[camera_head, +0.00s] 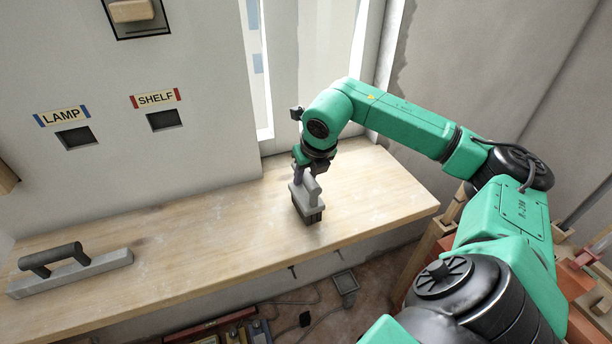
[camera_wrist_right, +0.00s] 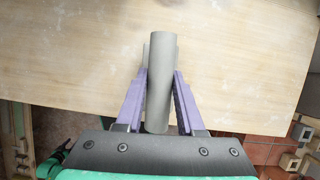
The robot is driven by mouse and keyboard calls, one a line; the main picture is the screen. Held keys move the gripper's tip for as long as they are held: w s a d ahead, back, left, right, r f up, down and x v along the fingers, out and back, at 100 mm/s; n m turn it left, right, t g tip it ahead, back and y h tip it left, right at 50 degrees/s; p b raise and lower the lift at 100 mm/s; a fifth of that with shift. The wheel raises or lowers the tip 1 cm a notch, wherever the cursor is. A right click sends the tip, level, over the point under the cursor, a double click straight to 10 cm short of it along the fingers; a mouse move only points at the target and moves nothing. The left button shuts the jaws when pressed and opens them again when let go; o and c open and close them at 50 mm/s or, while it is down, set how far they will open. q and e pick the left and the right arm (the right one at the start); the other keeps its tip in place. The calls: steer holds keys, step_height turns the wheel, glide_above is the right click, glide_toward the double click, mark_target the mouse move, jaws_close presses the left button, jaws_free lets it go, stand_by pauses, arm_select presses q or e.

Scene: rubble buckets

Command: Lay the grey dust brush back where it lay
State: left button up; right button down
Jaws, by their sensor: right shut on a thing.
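The grey dust brush (camera_head: 306,201) is upright over the middle of the wooden bench, its dark bristles pointing down. I cannot tell whether the bristles touch the bench top or hang just above it. My right gripper (camera_head: 303,176) is shut on the brush's handle from above. In the right wrist view the purple fingers of the gripper (camera_wrist_right: 160,78) lie on both sides of the pale grey handle (camera_wrist_right: 162,60). My left gripper is out of view.
The wooden bench (camera_head: 190,235) is clear around the brush. A grey float with a black handle (camera_head: 75,270) lies at its left end. The wall behind carries LAMP (camera_head: 62,117) and SHELF (camera_head: 156,98) labels above dark slots. Tools and cables lie on the floor below.

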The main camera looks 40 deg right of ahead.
steer(key=shift+d+f, duration=0.1)
steer(key=shift+f, duration=0.15)
steer(key=shift+f+b, duration=0.4)
steer(key=shift+b, duration=0.1)
steer(key=c, duration=0.5)
jaws_free()
